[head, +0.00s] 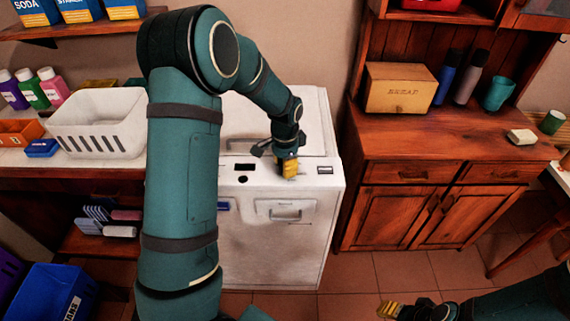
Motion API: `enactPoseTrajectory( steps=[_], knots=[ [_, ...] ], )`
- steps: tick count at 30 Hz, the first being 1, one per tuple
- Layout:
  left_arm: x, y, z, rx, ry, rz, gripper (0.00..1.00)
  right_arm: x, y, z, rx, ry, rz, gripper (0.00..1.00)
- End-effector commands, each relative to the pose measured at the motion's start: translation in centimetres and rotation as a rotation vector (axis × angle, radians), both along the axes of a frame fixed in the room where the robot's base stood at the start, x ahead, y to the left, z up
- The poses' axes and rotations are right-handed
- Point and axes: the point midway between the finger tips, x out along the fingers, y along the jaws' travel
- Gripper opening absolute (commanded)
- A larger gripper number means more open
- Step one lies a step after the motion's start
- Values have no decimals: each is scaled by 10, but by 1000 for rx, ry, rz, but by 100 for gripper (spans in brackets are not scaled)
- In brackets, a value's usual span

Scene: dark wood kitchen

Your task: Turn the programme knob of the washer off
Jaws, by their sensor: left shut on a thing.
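The white washer (268,250) stands in the middle, partly behind my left arm. Its control strip runs along the top front edge, with a dark display (244,167), a small dark round button (243,180) and another dark panel (325,170). My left gripper (289,170) points down at this strip between the display and the right panel. Its yellow fingers are shut on the programme knob, which they hide, so its setting cannot be read. My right gripper (389,310) is low at the bottom right, away from the washer, and its finger gap is unclear.
A white basket (98,124) and several bottles stand on the left counter. A wooden cabinet (440,190) right of the washer bears a bread box (400,88), dark bottles and a teal cup (498,93). A blue bin (58,294) is at lower left. Tiled floor (400,272) is open in front.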

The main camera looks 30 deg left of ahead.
Motion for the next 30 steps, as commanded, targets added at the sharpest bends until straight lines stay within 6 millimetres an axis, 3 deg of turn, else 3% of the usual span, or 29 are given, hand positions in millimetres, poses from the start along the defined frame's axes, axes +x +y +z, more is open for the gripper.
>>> enactPoseTrajectory(
  steps=[30],
  knots=[
    [-3, -1, -3, 2, 10, 929, 0, 7, -1, 21, -3, -15, -12, 47]
  ],
)
